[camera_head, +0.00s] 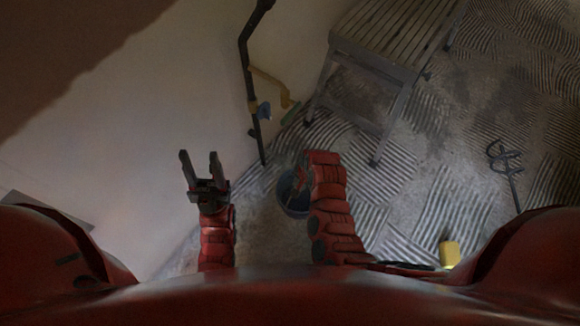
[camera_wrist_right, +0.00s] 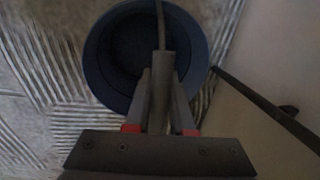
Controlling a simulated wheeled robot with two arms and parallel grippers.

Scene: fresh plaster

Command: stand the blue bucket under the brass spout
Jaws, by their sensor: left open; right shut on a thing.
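The blue bucket (camera_head: 290,198) is partly hidden by my right arm in the head view; its dark open mouth and rim (camera_wrist_right: 97,60) show in the right wrist view. My right gripper (camera_wrist_right: 161,80) is shut on the bucket's handle (camera_wrist_right: 161,60), above the mouth. I cannot tell whether the bucket touches the floor. The brass spout (camera_head: 272,82) comes off a dark wall pipe (camera_head: 246,65), farther from me than the bucket. The bucket is apart from it in the picture. My left gripper (camera_head: 200,160) is open and empty, left of the bucket.
A slatted wooden bench (camera_head: 392,38) stands right of the spout. A green object (camera_head: 291,113) lies near the spout, and a blue piece (camera_head: 264,110) is by the pipe. A mixing paddle (camera_head: 507,165) and a yellow object (camera_head: 450,253) are at right. The patterned floor between is clear.

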